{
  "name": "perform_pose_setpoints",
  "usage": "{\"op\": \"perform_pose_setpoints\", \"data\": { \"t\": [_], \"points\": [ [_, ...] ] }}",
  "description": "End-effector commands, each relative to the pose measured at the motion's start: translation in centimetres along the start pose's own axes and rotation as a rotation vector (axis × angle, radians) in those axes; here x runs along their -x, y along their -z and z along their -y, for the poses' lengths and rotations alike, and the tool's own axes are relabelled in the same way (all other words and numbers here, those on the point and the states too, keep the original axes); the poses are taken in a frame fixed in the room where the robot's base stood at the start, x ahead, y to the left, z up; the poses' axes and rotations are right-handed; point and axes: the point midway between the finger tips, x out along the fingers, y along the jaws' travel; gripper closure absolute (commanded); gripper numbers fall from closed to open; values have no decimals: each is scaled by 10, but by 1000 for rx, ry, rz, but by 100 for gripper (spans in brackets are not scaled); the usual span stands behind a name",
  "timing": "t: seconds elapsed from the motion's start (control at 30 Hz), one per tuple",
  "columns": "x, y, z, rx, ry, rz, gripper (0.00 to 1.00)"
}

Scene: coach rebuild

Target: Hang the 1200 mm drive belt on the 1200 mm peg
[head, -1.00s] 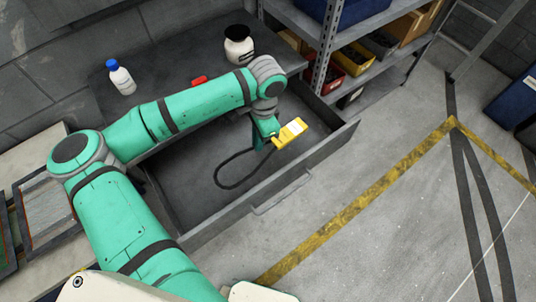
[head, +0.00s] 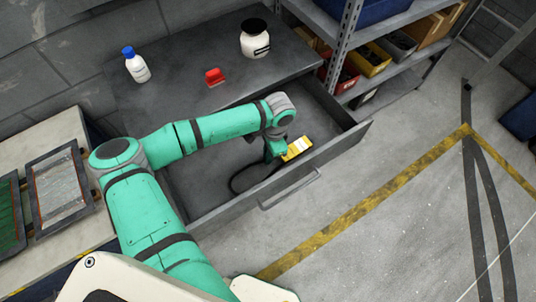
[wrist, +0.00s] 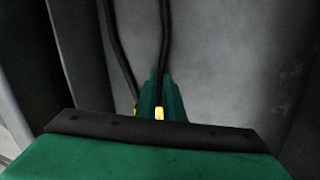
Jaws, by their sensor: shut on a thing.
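My gripper (head: 276,153) is over the open grey drawer (head: 205,190), pointing down. It is shut on the black drive belt (head: 240,181), whose loop shows to the left of and below the gripper in the head view. A yellow tag with a white label (head: 297,148) sits beside the gripper on the right. In the wrist view two black belt strands (wrist: 117,50) run up from the green fingers (wrist: 160,100), with bits of yellow at the fingers. I cannot read the belt's length. No peg is seen.
A white bottle with a blue cap (head: 136,66), a red object (head: 215,77) and a white jar with a black lid (head: 255,40) stand on the dark bench top. A metal shelf (head: 350,40) with bins stands at right. The floor right of the drawer is clear.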

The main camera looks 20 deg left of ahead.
Motion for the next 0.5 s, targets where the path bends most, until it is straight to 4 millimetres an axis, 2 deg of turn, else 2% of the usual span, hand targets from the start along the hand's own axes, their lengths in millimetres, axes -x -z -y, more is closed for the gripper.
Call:
{"op": "perform_pose_setpoints", "data": {
  "t": [0.3,0.33,0.37,0.4,0.5],
  "points": [
    [-3,0,0,0,0,-1,100],
    [-2,0,0,0,0,-1,85],
    [-2,0,0,0,0,0,78],
    [-2,0,0,0,0,0,73],
    [-2,0,0,0,0,0,73]
  ]
}}
